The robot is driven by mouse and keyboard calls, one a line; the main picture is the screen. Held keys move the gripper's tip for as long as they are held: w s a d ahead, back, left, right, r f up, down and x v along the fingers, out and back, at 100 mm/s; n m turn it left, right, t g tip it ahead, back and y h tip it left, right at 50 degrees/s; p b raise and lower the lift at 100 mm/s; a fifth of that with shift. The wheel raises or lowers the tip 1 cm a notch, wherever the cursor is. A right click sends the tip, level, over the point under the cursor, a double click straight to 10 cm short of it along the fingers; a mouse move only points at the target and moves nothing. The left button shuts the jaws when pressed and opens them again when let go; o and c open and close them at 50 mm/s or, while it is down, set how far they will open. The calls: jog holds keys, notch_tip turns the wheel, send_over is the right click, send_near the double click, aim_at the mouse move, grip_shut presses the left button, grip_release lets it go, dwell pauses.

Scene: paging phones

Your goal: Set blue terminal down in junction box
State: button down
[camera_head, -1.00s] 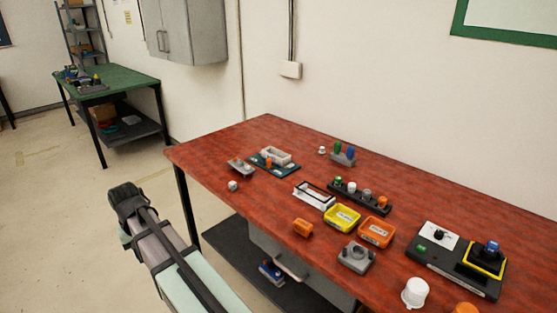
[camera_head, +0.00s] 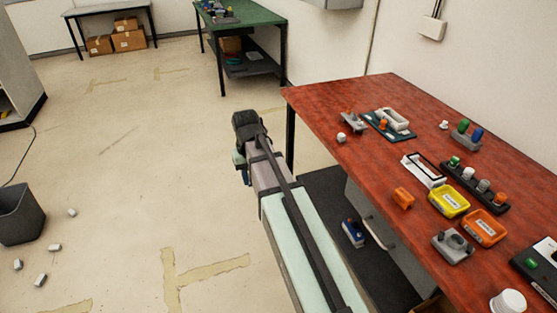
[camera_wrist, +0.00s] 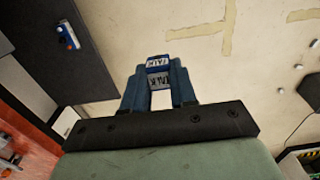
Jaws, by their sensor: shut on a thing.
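My gripper (camera_wrist: 158,72) is shut on the blue terminal (camera_wrist: 157,63), a small blue block with a white lettered face, seen between the blue fingers in the wrist view. In the head view my gripper (camera_head: 245,172) hangs over the floor, left of the red table's edge; the terminal is barely distinguishable there. A pale open box (camera_head: 394,118) on a dark teal base stands near the table's far left corner, apart from my gripper. It looks like the junction box, with a small orange part (camera_head: 382,124) beside it; its inside is too small to make out.
The red table (camera_head: 350,95) also holds a white open frame (camera_head: 424,170), a yellow tray (camera_head: 449,201), an orange tray (camera_head: 484,228) and a grey fixture (camera_head: 453,246). A blue-and-white item (camera_head: 352,233) lies on the lower shelf.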

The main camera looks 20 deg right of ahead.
aim_at(394, 115)
jog(key=w+d+r+m, duration=0.1)
jog(key=d+m, duration=0.1)
jog(key=d, duration=1.5)
jog(key=w+d+r+m, duration=0.1)
jog(key=d+r+m, duration=0.1)
jog(key=d, duration=1.5)
jog(key=w+d+r+m, duration=0.1)
jog(key=d+m, duration=0.3)
jog(key=d, duration=1.4)
jog(key=shift+w+r, duration=0.3)
jog(key=shift+r, duration=0.15)
jog(key=w+d, duration=0.1)
jog(key=d, duration=0.2)
jog(key=w+d+r+m, duration=0.1)
jog(key=d, duration=0.2)
jog(key=w+d+m, duration=0.1)
jog(key=d, duration=0.2)
jog(key=shift+d+r, duration=0.2)
jog(key=shift+r, duration=0.15)
jog(key=w+d+r+m, duration=0.1)
jog(key=w+d+m, duration=0.5)
jog(key=m, duration=0.2)
jog(key=shift+w+r, duration=0.3)
jog(key=shift+w, duration=0.05)
jog(key=shift+f, duration=0.1)
jog(key=shift+f, duration=1.15)
jog(key=shift+f, duration=2.25)
